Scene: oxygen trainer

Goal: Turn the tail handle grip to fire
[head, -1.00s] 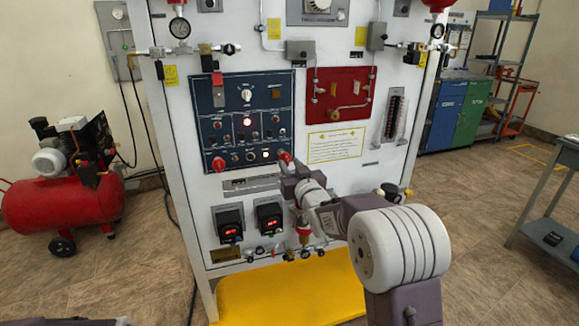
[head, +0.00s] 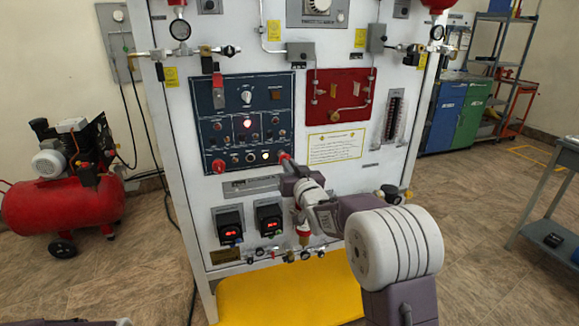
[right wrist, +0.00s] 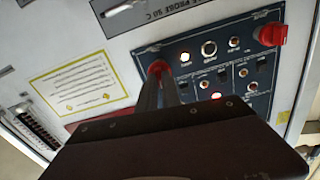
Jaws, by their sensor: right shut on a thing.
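A red knob (head: 284,157), which appears to be the handle grip, sits at the lower right corner of the dark blue control panel (head: 270,92). My right gripper (head: 287,164) reaches it from the front right and is shut on it. In the right wrist view the two dark fingers (right wrist: 160,80) close on the red knob (right wrist: 157,67), covering part of it. Its markings are hidden, so I cannot read its position. My left gripper is not in view; only a bit of my left arm shows at the bottom left.
A second red knob (head: 218,166) sits at the panel's lower left. A red lamp (head: 247,124) and a white lamp (head: 266,155) are lit. A red sub-panel (head: 345,95), two digital displays (head: 229,232) and small valves (head: 285,255) are nearby. A red compressor (head: 65,200) stands left.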

